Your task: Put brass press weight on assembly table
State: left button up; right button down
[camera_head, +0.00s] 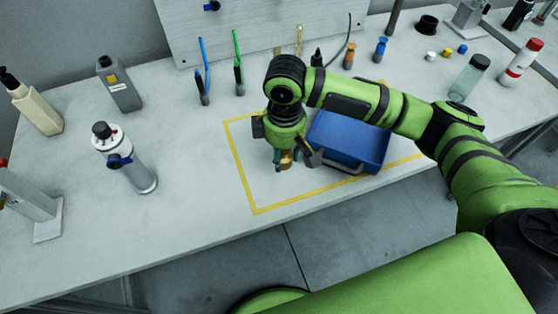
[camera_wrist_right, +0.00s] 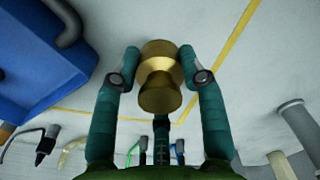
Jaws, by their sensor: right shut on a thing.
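The brass press weight (camera_wrist_right: 159,75) is a gold, waisted cylinder between the two fingers of my right gripper (camera_wrist_right: 160,75) in the right wrist view. The fingers press on it from both sides. In the head view the brass weight (camera_head: 285,161) shows small below my right gripper (camera_head: 286,158), partly hidden by the fingers. The assembly table (camera_head: 190,230) is a pale grey worktop with a yellow taped rectangle. The gripper is inside that rectangle, left of a blue bin. I cannot tell whether the weight touches the table. My left gripper is not in view.
The blue bin (camera_head: 350,140) with a grey handle stands close right of my right gripper. A white and grey canister (camera_head: 125,160) and bottles (camera_head: 120,84) stand at the left. The taped area's front left is clear.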

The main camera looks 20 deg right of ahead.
aim_at(278, 174)
jog(key=shift+w+a+f, duration=0.15)
jog(key=shift+a+f, duration=0.25)
jog(key=shift+a, duration=0.25)
jog(key=shift+f, duration=2)
jog(key=shift+f, duration=0.1)
jog(key=c, duration=0.7)
grip_release()
notch_tip(278, 174, up, 12)
jog(key=shift+r, duration=0.15)
